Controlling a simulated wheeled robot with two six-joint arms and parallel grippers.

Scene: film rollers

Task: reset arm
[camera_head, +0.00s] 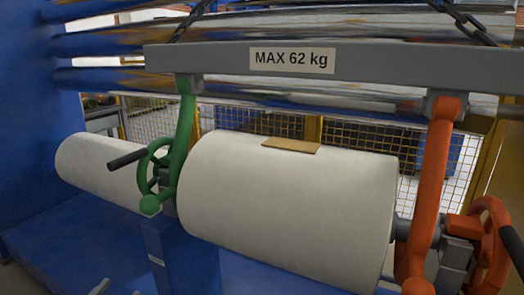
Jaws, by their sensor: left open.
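My left gripper (116,290) shows only as grey fingertips at the bottom edge, left of centre. The tips are apart and nothing shows between them. It is in front of the blue frame, below the white film rolls and touching neither. My right gripper cannot be made out in this view. A large white film roll (285,195) lies across the middle, with a tan label (291,146) on top. A second white roll (98,170) lies to its left, partly hidden behind the green handwheel.
A grey lifting beam (400,65) marked "MAX 62 kg" hangs on chains above the large roll. A green hook arm (181,135) and an orange one (434,180) hang from it at the roll's ends. Handwheels (155,172) and (492,245) jut out. Blue frame (185,255) stands below.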

